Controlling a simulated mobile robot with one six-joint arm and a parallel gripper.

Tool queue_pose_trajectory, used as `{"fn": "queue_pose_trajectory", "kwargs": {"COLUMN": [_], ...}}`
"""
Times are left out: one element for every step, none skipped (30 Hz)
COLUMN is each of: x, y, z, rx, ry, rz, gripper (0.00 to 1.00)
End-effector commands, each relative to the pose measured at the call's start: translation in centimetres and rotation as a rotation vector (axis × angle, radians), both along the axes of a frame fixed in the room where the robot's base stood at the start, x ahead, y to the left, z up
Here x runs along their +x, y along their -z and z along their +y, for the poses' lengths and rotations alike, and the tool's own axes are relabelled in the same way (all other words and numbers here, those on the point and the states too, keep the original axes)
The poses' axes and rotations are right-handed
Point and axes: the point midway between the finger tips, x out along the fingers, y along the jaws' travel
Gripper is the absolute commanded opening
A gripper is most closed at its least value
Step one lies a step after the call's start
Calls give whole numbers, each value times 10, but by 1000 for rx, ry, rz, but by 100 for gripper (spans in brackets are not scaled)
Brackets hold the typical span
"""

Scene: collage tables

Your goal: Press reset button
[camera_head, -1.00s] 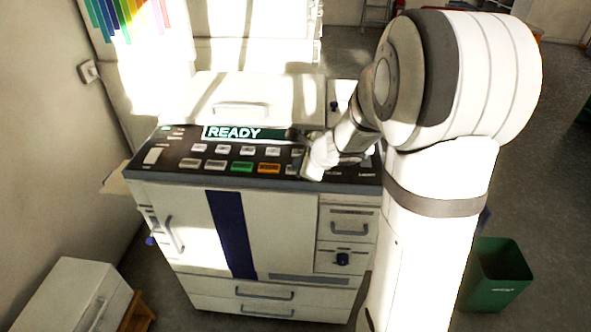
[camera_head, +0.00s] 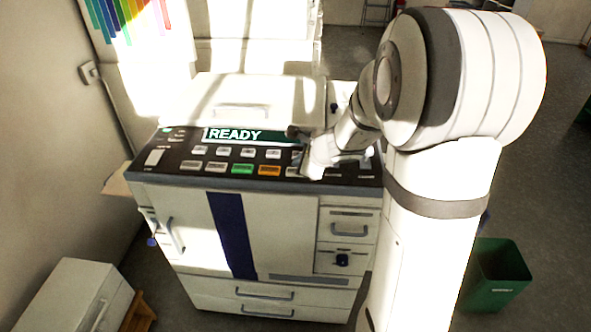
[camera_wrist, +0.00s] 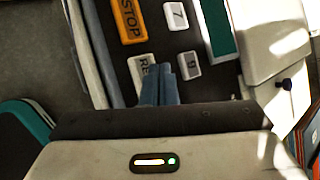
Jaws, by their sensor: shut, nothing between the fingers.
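The white reset button (camera_wrist: 139,68) shows the letters "RE" in the wrist view; the rest is hidden behind my gripper fingers. In the head view a partly covered white button (camera_head: 291,172) lies just right of the orange STOP button (camera_head: 269,171). The STOP button also shows in the wrist view (camera_wrist: 129,20). My gripper (camera_wrist: 162,72) is shut and empty, its blue-grey fingertips overlapping the reset button's right side in the wrist view. I cannot tell whether they touch it. The fingertips are not clear in the head view.
The control panel's display (camera_head: 235,135) reads READY. Key 7 (camera_wrist: 175,15) and key 9 (camera_wrist: 190,66) sit close to my fingertips. A green button (camera_head: 243,169) is left of STOP. A green bin (camera_head: 497,275) stands on the floor at right.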

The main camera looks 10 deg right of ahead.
Motion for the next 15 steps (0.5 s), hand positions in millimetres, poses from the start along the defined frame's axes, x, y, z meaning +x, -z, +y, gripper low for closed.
{"fn": "queue_pose_trajectory", "kwargs": {"x": [0, 0, 0, 0, 0, 0, 0, 0, 0, 0, 0, 0, 0, 0, 0], "y": [0, 0, 0, -1, -3, -5, -7, -10, -14, -17, -20, -25, -28, -31, -35], "z": [0, 0, 0, 0, 0, 0, 0, 0, 0, 0, 0, 0, 0, 0, 0], "rx": [0, 0, 0, 0, 0, 0, 0, 0, 0, 0, 0, 0, 0, 0, -1], "ry": [0, 0, 0, 1, 1, 1, 1, 1, 1, 1, 1, 1, 1, 1, 0], "rz": [0, 0, 0, -1, -1, -1, -1, -1, -1, -1, -1, -1, -1, -1, -1], "gripper": [0, 0, 0, 0, 0, 0, 0, 0, 0, 0, 0, 0, 0, 0, 0]}}
